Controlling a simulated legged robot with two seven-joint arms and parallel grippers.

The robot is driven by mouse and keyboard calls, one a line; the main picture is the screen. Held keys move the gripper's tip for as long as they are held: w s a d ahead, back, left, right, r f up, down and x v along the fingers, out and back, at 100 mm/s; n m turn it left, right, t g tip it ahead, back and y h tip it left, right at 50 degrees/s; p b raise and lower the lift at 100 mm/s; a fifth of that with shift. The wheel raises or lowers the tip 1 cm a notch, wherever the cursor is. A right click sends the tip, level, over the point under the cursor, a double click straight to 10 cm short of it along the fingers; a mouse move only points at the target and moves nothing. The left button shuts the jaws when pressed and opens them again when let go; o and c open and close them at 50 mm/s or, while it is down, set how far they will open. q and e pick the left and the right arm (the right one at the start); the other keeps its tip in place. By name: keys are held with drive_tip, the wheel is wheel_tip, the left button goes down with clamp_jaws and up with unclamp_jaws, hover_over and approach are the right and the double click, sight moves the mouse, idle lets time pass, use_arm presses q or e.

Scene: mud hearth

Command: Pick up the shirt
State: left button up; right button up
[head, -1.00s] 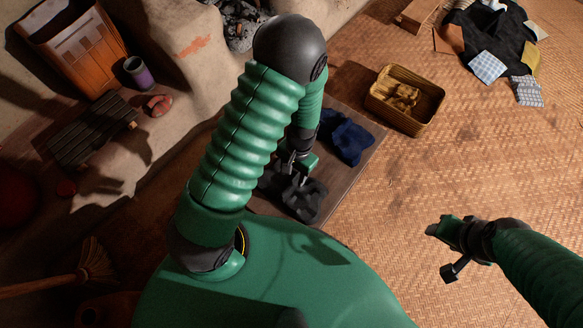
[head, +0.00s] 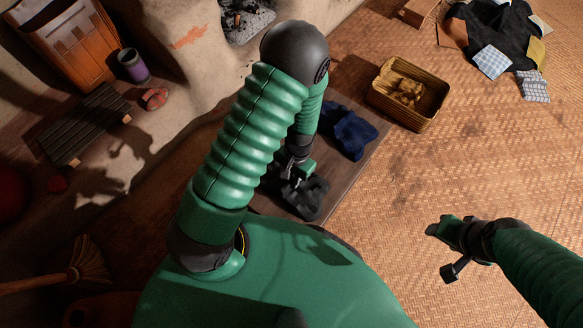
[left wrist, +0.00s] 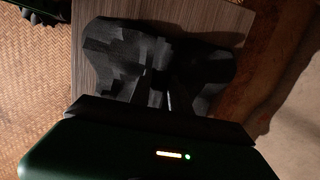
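A crumpled black shirt (head: 312,200) lies on a low wooden board (head: 344,178) beside my body. It also shows in the left wrist view (left wrist: 125,62), spread over the wood-grain surface (left wrist: 205,17). A dark blue shirt (head: 347,130) lies farther along the same board. My left gripper (head: 293,183) points down at the black shirt, at its near part. Its dark fingers blend with the cloth, so their gap and any grip are unclear. My right gripper (head: 447,250) is open and empty above the woven mat, to the right of the board.
A wicker basket (head: 431,108) with cloth inside stands behind the board. A dark cloth with patches (head: 503,32) lies at the top right. A mud hearth (head: 185,85), a slatted bench (head: 84,126) and a broom (head: 88,262) are at left. The woven mat (head: 400,185) is largely clear.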

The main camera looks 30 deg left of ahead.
use_arm(q)
clamp_jaws()
drive_tip(key=shift+r, duration=0.15)
